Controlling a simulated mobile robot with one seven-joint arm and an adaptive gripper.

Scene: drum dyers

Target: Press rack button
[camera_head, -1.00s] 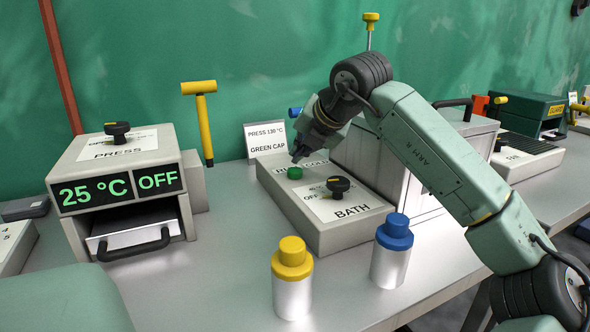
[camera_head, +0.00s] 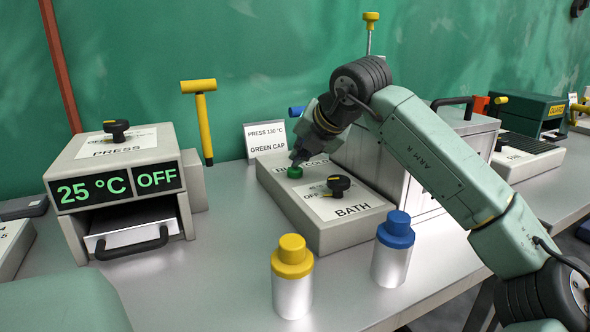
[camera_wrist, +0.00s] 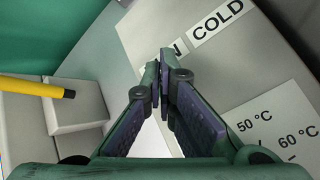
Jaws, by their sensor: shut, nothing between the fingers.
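No label reading "rack" is legible, so I cannot tell whether this is the rack button. My gripper (camera_head: 298,159) is shut and empty, with its tips just above and behind the green piece in the head view; contact cannot be told. The green piece is not visible there.
The black BATH knob (camera_head: 339,186) is close to my gripper. Yellow-capped (camera_head: 292,279) and blue-capped (camera_head: 392,250) bottles stand in front. The PRESS machine (camera_head: 120,180) is left and a sign (camera_head: 265,139) is behind.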

